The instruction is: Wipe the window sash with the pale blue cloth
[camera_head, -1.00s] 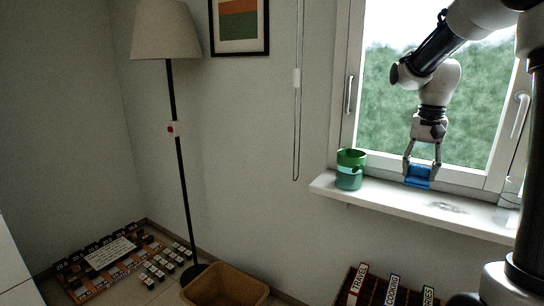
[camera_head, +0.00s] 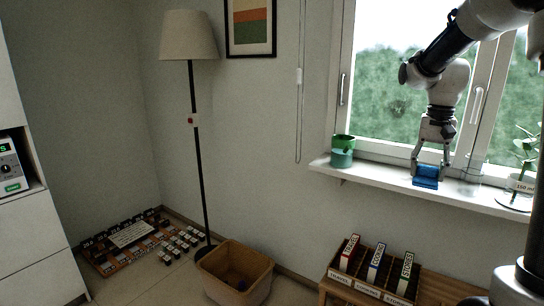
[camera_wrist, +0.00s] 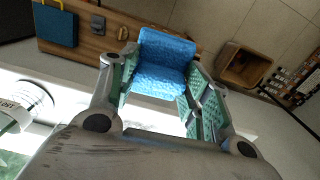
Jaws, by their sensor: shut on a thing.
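A blue cloth (camera_head: 425,177) is folded between the fingers of my gripper (camera_head: 430,168), which is shut on it. The cloth is just above or on the white windowsill; contact cannot be told. The white window sash (camera_head: 388,153) stands behind it, with its lower rail at the back of the sill and a handle on each side. My arm covers part of the glass. In the wrist view the cloth (camera_wrist: 163,62) shows as a bent blue pad between both fingers.
A green mug (camera_head: 342,151) stands on the windowsill (camera_head: 375,174) to the left. A clear glass (camera_head: 471,166) and a plant in a jar (camera_head: 516,190) stand to the right. A book rack (camera_head: 428,287) and a basket (camera_head: 262,266) are below.

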